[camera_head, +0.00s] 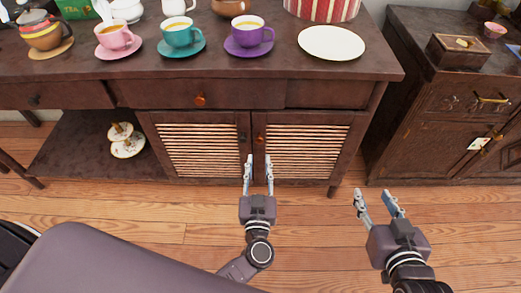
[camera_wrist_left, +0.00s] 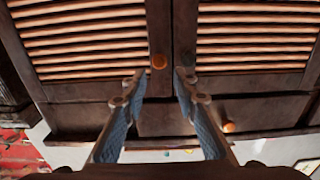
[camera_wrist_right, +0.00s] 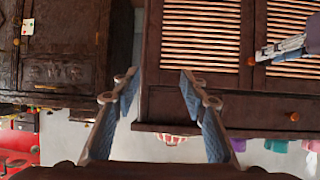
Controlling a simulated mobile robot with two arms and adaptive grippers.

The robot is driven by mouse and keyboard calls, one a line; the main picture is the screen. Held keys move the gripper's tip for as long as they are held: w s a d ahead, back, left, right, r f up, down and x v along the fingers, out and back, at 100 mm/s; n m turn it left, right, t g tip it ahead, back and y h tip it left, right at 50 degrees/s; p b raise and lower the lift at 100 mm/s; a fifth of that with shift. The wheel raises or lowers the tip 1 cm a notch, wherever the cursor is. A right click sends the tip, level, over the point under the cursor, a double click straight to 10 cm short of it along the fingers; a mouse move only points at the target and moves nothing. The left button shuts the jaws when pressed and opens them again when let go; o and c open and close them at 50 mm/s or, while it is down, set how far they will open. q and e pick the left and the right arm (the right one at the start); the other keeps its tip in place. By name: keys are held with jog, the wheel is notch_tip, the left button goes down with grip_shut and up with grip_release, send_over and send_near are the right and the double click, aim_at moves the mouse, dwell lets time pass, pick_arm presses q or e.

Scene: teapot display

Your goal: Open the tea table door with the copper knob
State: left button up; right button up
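The tea table (camera_head: 140,62) is dark wood with two slatted doors, both closed. The copper knob (camera_head: 260,139) is on the right door (camera_head: 303,150), near the seam between the doors. In the left wrist view, turned upside down, the copper knob (camera_wrist_left: 159,62) lies in line with the gap between my left fingers. My left gripper (camera_head: 258,162) is open and empty in front of the doors, its fingers (camera_wrist_left: 160,80) apart. The knob also shows in the right wrist view (camera_wrist_right: 251,61). My right gripper (camera_head: 373,197) is open and empty, right of the table.
Another copper knob (camera_head: 200,99) is on the drawer above. Cups and a white plate (camera_head: 331,43) stand on the tabletop. A dark cabinet (camera_head: 440,110) stands at the right. The wooden floor (camera_head: 310,235) between my grippers is clear.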

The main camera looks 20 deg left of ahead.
aim_at(259, 141)
pick_arm(q)
jog(key=b+x, duration=0.1)
jog(key=x, duration=0.5)
jog(key=shift+w+a+f+b, duration=0.1)
jog(key=shift+w+b, duration=0.25)
jog(key=shift+w, duration=0.2)
pick_arm(e)
jog(key=w+a+r+t+y, duration=0.1)
jog(key=w+a+r+t, duration=0.1)
jog(key=r+t, duration=0.3)
notch_tip(259, 141, up, 5)
jog(key=shift+w+f+y, duration=0.1)
jog(key=shift+w+y, duration=0.2)
jog(key=shift+w, duration=0.4)
pick_arm(q)
jog(key=shift+c, duration=0.4)
pick_arm(e)
jog(key=shift+a, duration=0.1)
pick_arm(q)
grip_shut()
